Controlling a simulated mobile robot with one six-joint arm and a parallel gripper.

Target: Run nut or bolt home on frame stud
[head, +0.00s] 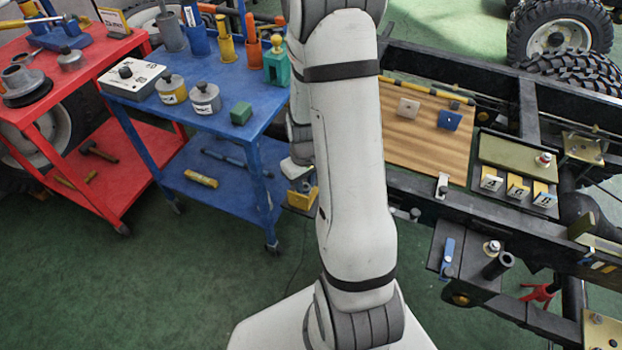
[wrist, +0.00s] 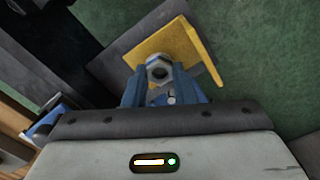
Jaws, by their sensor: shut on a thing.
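In the wrist view, my gripper (wrist: 160,88) has its blue fingers closed on a steel hex nut (wrist: 158,70). The nut's open end faces the camera and its bore looks dark. A yellow bracket (wrist: 177,47) lies just beyond the nut; I cannot tell whether the nut touches it or sits on a stud. In the head view, a yellow bracket (head: 301,201) shows beside my arm at the frame's left side. The arm hides most of that spot, and the nut cannot be made out there.
The blue cart (head: 225,110) with pots and tools stands left of my arm, the red cart (head: 60,100) farther left. The black chassis frame (head: 440,205) fills the right, bearing a wooden board (head: 420,140) and several small fittings. Green floor is open between cart and arm.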

